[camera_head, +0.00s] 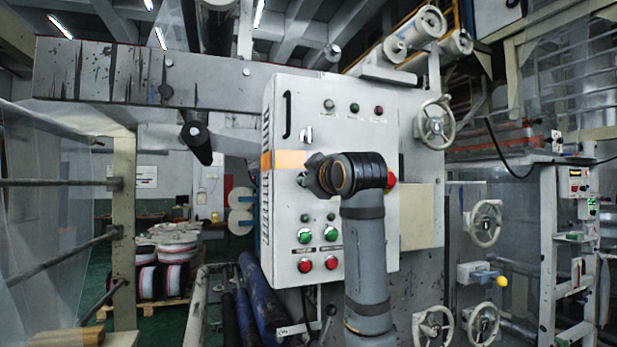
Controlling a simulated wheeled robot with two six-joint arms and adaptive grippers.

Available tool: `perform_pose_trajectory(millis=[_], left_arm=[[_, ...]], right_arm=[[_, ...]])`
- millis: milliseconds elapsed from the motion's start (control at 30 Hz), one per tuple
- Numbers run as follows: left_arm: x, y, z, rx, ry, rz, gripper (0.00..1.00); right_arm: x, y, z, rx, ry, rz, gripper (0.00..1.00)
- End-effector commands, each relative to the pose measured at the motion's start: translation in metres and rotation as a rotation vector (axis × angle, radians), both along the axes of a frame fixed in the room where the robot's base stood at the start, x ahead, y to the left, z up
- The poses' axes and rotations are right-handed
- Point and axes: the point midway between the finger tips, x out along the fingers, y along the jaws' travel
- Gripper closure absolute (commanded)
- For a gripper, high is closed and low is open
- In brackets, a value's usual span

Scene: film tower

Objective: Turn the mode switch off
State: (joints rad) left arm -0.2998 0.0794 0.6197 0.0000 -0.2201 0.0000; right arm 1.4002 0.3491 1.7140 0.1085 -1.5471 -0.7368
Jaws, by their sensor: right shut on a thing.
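A pale grey control panel (345,105) stands upright in the middle. My right gripper (319,175) is in front of its middle, below an orange strip. It is shut on a switch (301,179), taken to be the mode switch. Only the left edge of this switch shows; the rest and the fingertips are hidden behind my gripper and wrist, so its setting cannot be read. Another small switch (306,134) is on the panel above the orange strip, clear of my gripper. My left gripper is out of view.
Green buttons (305,236) and red buttons (305,265) sit below my right gripper. A red knob (391,178) shows just right of my wrist. Small lamps line the panel top. Handwheels (434,123) stand to the right, and blue rolls (262,300) lean at the lower left.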

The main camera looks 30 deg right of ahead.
Motion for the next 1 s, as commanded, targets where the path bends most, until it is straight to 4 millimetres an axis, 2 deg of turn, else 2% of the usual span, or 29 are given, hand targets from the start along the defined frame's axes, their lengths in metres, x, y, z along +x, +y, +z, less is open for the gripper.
perform_pose_trajectory(millis=[433,467,600,867,1000], left_arm=[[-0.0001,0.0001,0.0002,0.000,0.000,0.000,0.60],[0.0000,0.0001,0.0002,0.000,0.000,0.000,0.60],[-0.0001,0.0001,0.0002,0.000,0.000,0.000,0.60],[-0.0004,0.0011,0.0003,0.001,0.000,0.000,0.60],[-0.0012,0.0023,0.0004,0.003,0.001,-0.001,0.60]], right_arm=[[0.0003,0.0000,-0.0009,-0.009,0.004,0.000,1.00],[0.0003,0.0001,-0.0008,-0.008,0.003,0.000,0.88],[0.0003,0.0000,-0.0006,-0.008,0.003,0.000,0.69],[0.0000,0.0000,-0.0003,-0.008,0.002,0.000,0.68],[-0.0089,0.0020,0.0006,-0.008,0.000,-0.001,0.68]])
